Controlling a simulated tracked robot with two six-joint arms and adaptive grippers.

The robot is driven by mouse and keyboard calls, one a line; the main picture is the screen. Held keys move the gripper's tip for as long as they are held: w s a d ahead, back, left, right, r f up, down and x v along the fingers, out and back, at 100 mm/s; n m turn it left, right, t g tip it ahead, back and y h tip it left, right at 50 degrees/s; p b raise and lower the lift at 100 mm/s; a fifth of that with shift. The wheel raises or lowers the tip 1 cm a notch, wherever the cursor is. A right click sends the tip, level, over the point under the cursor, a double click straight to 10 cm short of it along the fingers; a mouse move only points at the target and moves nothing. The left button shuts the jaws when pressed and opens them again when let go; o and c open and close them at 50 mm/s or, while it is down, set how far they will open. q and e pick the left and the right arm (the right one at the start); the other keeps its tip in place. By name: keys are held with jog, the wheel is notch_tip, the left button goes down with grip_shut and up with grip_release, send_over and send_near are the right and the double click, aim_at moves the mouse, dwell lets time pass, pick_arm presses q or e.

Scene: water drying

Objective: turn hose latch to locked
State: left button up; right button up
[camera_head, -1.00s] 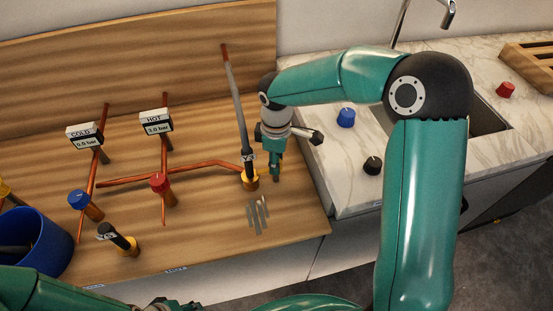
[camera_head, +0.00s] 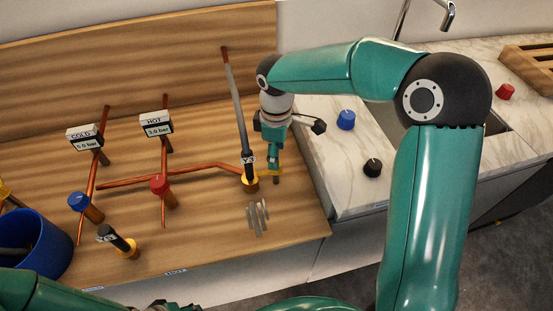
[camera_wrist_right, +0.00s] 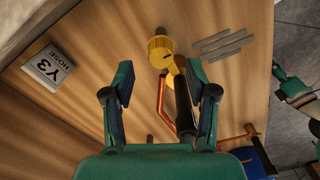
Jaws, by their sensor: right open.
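A yellow collar (camera_head: 250,185) sits at the foot of the upright grey hose (camera_head: 236,95); I take it for the hose latch. In the right wrist view, the yellow fitting (camera_wrist_right: 160,48) with a dark slot lies beyond the fingertips, and the hose's dark lower end shows beside the right-hand finger. My right gripper (camera_head: 274,172) points down just right of the collar. Its two fingers (camera_wrist_right: 161,78) are apart with nothing held between them. Whether a finger touches the hose is unclear. My left arm (camera_head: 45,290) is at the bottom left; its jaws are not clear.
Copper pipes carry a blue knob (camera_head: 79,201) and a red knob (camera_head: 160,184). A second yellow-based fitting (camera_head: 128,247) and a blue bucket (camera_head: 35,243) stand at left. Grey strips (camera_head: 257,217) lie in front of the hose.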

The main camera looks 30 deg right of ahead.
notch_tip(320, 180, up, 8)
jog(key=shift+f, duration=0.1)
dwell(0.4)
